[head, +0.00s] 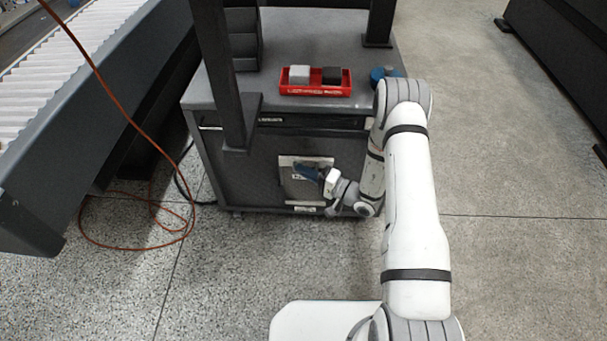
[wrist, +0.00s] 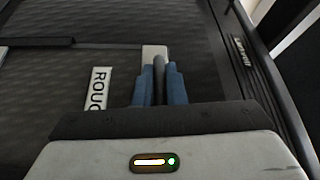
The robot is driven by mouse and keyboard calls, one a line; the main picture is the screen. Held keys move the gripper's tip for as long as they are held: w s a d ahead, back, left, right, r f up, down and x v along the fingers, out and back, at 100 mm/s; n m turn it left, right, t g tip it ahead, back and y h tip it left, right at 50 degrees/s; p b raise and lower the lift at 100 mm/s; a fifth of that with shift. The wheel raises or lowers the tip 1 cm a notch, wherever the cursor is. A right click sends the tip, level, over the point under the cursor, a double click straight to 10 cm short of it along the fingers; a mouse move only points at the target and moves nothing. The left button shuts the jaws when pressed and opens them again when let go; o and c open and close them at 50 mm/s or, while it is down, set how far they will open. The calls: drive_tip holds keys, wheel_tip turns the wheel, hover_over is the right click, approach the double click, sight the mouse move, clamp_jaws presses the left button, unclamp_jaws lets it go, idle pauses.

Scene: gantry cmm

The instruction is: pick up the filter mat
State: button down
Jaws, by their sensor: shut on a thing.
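My gripper (head: 308,172) reaches to the front of the dark cabinet, before a pale grey square panel (head: 288,190). In the wrist view, the blue fingers of my gripper (wrist: 159,84) are closed on a narrow dark grey piece (wrist: 159,70). A pale plate (wrist: 154,52) lies just beyond the fingertips. The piece shows only as a narrow strip, and I cannot tell for sure whether it is the filter mat. The gripper and wrist cover part of the panel in the head view.
The cabinet (head: 240,165) has a grey top with a red tray (head: 315,91) holding a light and a dark block. Blue round things (head: 379,74) sit beside the tray. A roller conveyor (head: 85,90) stands left, with an orange cable (head: 125,245) on the floor. Floor at right is clear.

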wheel_tip(320, 180, up, 12)
drive_tip(key=p, duration=0.4)
drive_tip(key=r+p+v, duration=0.1)
drive_tip(key=p+v, duration=0.1)
drive_tip(key=v, duration=1.6)
drive_tip(key=c, duration=2)
unclamp_jaws()
drive_tip(key=shift+c, duration=0.2)
clamp_jaws()
